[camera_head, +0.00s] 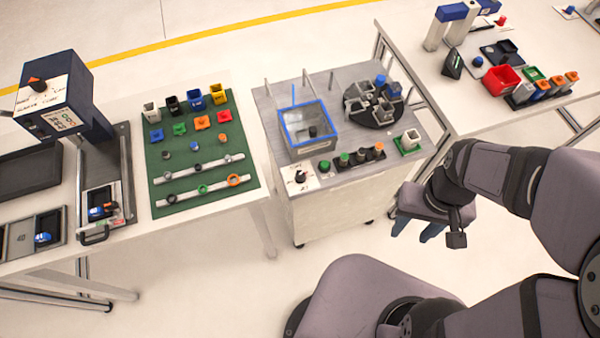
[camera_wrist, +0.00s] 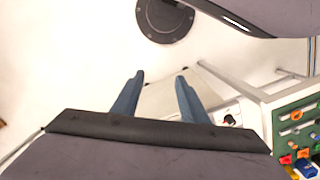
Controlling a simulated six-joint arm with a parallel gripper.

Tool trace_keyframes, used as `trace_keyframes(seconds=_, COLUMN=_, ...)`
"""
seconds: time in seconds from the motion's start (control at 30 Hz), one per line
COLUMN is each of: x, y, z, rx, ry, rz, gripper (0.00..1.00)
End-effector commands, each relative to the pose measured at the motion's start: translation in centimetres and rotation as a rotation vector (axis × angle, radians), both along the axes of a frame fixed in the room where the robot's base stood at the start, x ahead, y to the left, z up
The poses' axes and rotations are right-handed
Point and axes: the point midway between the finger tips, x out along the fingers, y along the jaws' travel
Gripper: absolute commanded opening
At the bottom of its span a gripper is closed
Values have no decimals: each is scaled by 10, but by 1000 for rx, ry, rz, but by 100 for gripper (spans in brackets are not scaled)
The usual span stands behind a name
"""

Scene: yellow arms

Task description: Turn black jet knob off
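A small black knob (camera_head: 300,176) sits on a white labelled plate (camera_head: 304,187) at the front left corner of the middle workbench. Its exact setting is too small to read. My gripper (camera_head: 412,236) hangs to the right of that bench, well apart from the knob, with its blue fingers pointing down. In the wrist view, the two blue fingers of my gripper (camera_wrist: 160,77) are spread apart with nothing between them.
The middle bench holds a blue-framed clear box (camera_head: 304,124), a round black fixture (camera_head: 374,112) and a row of small knobs or buttons (camera_head: 344,159). A green mat (camera_head: 213,175) with small parts lies on the left table. Open floor lies in front of the bench.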

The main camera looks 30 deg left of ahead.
Motion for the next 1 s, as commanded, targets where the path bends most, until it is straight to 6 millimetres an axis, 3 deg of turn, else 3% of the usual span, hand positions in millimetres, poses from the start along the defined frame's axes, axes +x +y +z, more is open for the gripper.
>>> trace_keyframes(seconds=0.03, x=-12, y=12, z=-24, rx=-13, ry=47, rz=74, gripper=40)
trace_keyframes(seconds=0.17, x=-19, y=49, z=-61, rx=-41, ry=112, rz=257, gripper=40)
trace_keyframes(seconds=0.37, x=0, y=144, z=-115, rx=-61, ry=110, rz=527, gripper=40)
trace_keyframes(seconds=0.47, x=12, y=196, z=-131, rx=-60, ry=76, rz=529, gripper=40)
trace_keyframes(seconds=0.57, x=34, y=242, z=-132, rx=-47, ry=22, rz=400, gripper=40)
trace_keyframes(seconds=0.73, x=83, y=298, z=-94, rx=20, ry=-82, rz=6, gripper=40)
trace_keyframes(seconds=0.83, x=94, y=311, z=-80, rx=36, ry=-101, rz=-212, gripper=40)
trace_keyframes(seconds=1.0, x=92, y=308, z=-78, rx=8, ry=-90, rz=-511, gripper=40)
